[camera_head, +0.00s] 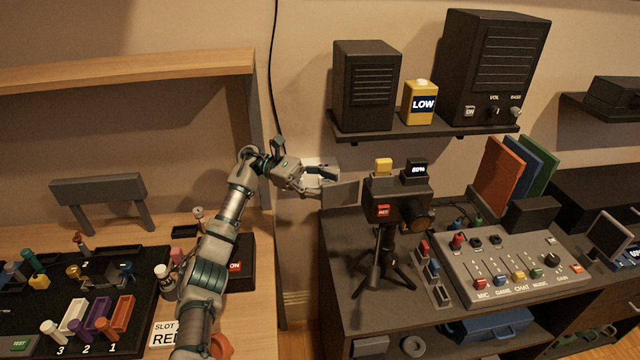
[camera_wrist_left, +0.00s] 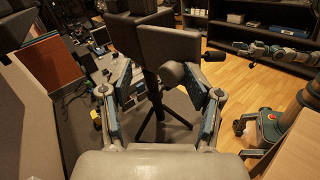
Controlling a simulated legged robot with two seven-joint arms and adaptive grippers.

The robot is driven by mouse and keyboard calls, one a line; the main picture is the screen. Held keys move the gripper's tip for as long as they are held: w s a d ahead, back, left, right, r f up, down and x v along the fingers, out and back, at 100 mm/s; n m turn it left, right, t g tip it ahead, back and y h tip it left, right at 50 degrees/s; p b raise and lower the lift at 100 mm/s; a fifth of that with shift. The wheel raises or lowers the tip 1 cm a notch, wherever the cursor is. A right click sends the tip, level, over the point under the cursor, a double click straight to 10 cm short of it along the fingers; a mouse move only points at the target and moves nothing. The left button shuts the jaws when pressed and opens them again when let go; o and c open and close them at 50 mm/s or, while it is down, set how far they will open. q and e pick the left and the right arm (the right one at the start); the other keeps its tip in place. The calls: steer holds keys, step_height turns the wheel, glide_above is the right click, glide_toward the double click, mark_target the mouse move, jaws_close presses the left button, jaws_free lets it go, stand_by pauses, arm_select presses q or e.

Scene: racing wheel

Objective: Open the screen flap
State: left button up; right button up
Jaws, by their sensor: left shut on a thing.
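The dark camera (camera_head: 395,200) stands on a tripod at the left end of the dark desk. Its flat grey screen flap (camera_head: 341,194) sticks out from the camera's left side, and it also shows in the left wrist view (camera_wrist_left: 168,42). My left gripper (camera_head: 326,181) is at the flap's outer edge, shut on the flap. In the left wrist view its two fingers (camera_wrist_left: 160,88) stand on either side of a rounded grey part by the flap; the exact contact is hidden. What looks like my right arm shows small at the right of that view; its jaws are unclear.
A mixer panel (camera_head: 515,265) with sliders lies right of the tripod. A shelf (camera_head: 425,131) with two speakers and a yellow LOW box hangs above. A wooden bench (camera_head: 255,300) with a tool tray is at left, with a gap before the desk.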

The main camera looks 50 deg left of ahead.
arm_select(q)
steer(key=shift+w+f, duration=0.1)
steer(key=shift+f, duration=0.25)
steer(key=v, duration=0.7)
steer(key=shift+a+r, duration=0.15)
steer(key=shift+a, duration=0.25)
